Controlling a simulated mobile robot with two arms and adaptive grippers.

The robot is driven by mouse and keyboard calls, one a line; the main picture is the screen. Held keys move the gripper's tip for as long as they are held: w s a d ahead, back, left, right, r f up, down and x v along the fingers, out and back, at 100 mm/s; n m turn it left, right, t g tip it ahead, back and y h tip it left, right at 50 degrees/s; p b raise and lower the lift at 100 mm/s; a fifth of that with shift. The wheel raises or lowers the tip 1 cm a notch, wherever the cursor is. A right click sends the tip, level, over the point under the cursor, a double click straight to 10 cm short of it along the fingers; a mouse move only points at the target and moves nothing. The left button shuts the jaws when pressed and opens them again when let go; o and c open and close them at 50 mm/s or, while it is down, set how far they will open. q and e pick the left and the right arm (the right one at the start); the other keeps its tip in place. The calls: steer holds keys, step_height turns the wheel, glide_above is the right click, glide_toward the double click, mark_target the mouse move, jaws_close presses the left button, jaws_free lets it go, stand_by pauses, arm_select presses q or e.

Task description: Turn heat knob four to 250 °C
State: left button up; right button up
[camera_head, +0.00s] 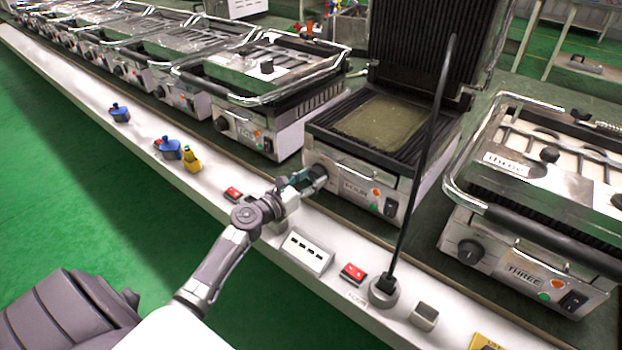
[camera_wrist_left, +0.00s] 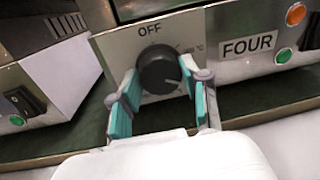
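Heat knob four (camera_wrist_left: 158,70) is a round black dial on the silver front of the grill labelled FOUR (camera_wrist_left: 248,46). OFF is printed above the dial, and a °C marking is partly visible to its right. A light pointer mark shows at the dial's lower right. My left gripper (camera_wrist_left: 160,98) is open, with its teal finger pads on either side of the knob; contact cannot be told. In the head view the left gripper (camera_head: 306,182) is at the front of grill four (camera_head: 352,180) and hides most of the knob. My right gripper is not in view.
Grill four's lid (camera_head: 425,45) stands open. Grill three (camera_head: 530,250) is to the right, and other grills stand in a row to the left. A black upright rod (camera_head: 425,150), red switches (camera_head: 353,272) and a socket block (camera_head: 307,254) are on the white ledge.

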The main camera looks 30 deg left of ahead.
arm_select(q)
steer(key=c, duration=0.3)
